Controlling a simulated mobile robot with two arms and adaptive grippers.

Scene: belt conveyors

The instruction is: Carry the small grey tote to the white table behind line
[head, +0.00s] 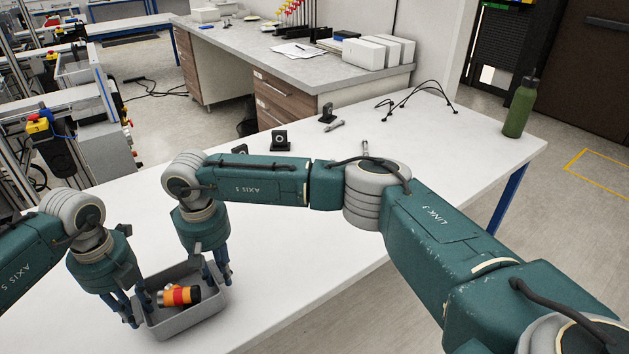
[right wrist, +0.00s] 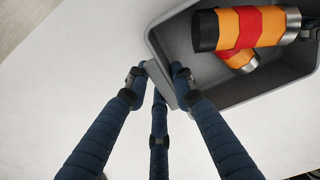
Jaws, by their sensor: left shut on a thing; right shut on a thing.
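The small grey tote (head: 190,321) is at the lower left of the head view, over or on the white table (head: 290,240); I cannot tell whether its bottom touches. In it lie orange-and-red cylinders with black and silver ends (head: 180,296). My left gripper (head: 131,312) is shut on the tote's left wall. My right gripper (head: 220,276) is shut on the opposite wall. In the right wrist view the right fingers (right wrist: 160,74) straddle the wall of the tote (right wrist: 268,92), and two of the cylinders (right wrist: 250,28) show inside.
A green bottle (head: 520,107) stands at the table's far right corner. Black cables (head: 415,98), small black devices (head: 280,140) and small metal parts lie along the back edge. A grey-topped counter (head: 300,68) with white boxes (head: 385,50) stands behind. The table's middle is clear beneath my right arm.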

